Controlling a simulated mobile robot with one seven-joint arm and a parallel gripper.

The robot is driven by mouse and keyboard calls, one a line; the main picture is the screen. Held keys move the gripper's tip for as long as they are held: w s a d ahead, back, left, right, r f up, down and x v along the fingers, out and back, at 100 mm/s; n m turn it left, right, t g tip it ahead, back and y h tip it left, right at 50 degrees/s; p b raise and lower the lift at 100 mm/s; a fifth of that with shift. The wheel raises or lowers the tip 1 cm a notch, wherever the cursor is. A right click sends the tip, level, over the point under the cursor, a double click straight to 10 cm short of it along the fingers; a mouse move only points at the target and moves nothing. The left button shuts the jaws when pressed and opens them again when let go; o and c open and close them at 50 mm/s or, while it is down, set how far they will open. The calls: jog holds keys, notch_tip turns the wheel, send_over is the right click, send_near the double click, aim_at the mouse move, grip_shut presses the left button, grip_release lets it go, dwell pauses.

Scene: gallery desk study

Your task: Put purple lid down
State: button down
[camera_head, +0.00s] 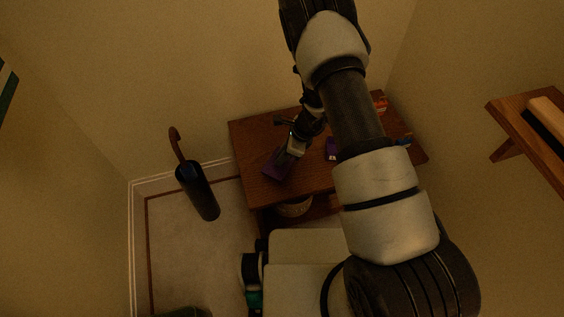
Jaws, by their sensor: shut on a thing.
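My gripper (291,151) is over the left part of a brown wooden table (250,142). It is shut on a purple lid (277,165), a flat piece held tilted at the fingers. I cannot tell whether the lid touches the tabletop. Another small purple thing (331,149) with a pale spot stands on the table to the right, partly hidden by my arm. My arm covers much of the table's middle.
An orange-red item (380,105) and a small blue item (403,142) are on the table's right side. A dark cylindrical stand (197,190) with a curved handle is on the floor at left. A wooden shelf (508,120) juts in at right. The table's left end looks bare.

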jog(key=shift+f+b, duration=0.4)
jog(key=shift+f, duration=1.15)
jog(key=shift+f, duration=0.1)
jog(key=shift+f, duration=0.15)
jog(key=c, duration=1.6)
grip_release()
jog(key=shift+c, duration=0.2)
